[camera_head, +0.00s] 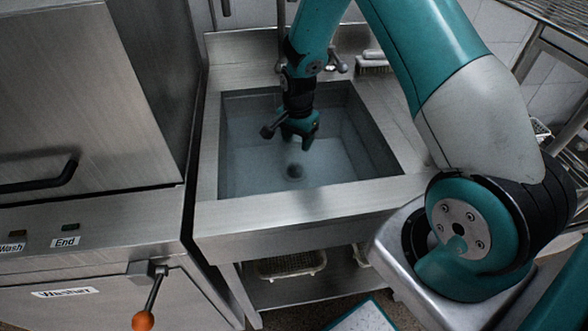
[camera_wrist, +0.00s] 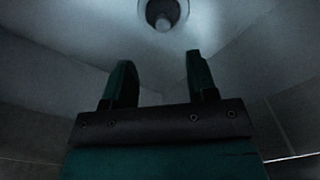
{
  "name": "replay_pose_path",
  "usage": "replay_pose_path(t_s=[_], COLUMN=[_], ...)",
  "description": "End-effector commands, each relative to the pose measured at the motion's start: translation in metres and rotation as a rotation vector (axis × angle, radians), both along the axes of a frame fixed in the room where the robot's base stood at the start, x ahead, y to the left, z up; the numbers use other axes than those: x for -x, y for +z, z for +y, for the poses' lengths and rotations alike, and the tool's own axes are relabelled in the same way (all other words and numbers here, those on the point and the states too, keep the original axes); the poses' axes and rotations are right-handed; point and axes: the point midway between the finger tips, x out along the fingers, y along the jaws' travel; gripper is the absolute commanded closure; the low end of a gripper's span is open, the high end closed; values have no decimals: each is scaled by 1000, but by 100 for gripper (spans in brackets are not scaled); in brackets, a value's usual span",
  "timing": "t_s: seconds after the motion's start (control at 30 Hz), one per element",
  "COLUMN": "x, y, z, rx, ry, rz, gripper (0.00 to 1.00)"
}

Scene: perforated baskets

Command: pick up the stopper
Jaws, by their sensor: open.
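The stopper (camera_head: 295,171) is a small dark round piece at the bottom of the metal sink (camera_head: 300,201). In the wrist view the stopper (camera_wrist: 162,14) shows at the top, inside a paler round rim, partly cut by the frame's edge. My gripper (camera_head: 297,145) hangs inside the sink, above the stopper and apart from it. In the wrist view my gripper (camera_wrist: 157,75) has its two fingers spread with nothing between them, and the stopper lies beyond the fingertips.
The sink walls surround my gripper on all sides. A brush (camera_head: 373,66) lies on the back right rim. A washer (camera_head: 80,100) with an orange-knobbed lever (camera_head: 145,318) stands at the left. A perforated basket (camera_head: 292,265) sits on the shelf below the sink.

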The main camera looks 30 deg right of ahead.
Motion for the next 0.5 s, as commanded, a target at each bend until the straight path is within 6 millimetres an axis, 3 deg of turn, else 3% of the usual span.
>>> replay_pose_path(t_s=[0.13,0.5], x=[0,-2], y=[-28,-64], z=[1,6], rx=[-1,-1], ry=[2,8], rz=[1,3], gripper=[48,48])
